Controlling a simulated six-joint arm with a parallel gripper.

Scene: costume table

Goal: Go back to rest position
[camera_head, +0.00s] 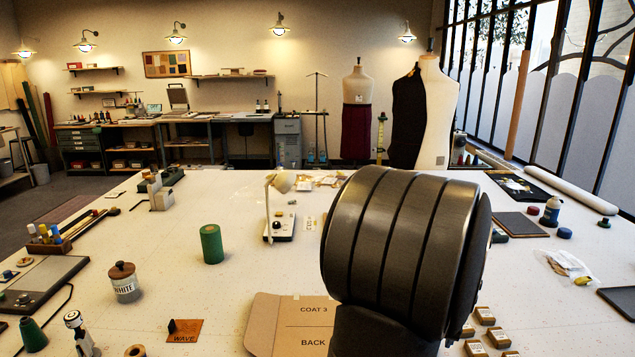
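The head view shows a large dark grey ribbed cylinder, a link of my own arm, filling the right middle of the picture close to the camera. My gripper is not in view; it may be hidden behind this link or outside the picture. The white costume table (185,270) spreads beneath. I cannot see whether anything is held.
A jar marked WHITE (124,284), a green cylinder (212,244) and a small lamp (279,208) stand left of my arm. A cardboard pattern (305,325) lies partly behind it. Small boxes (485,315) and a blue bottle (551,211) are on the right.

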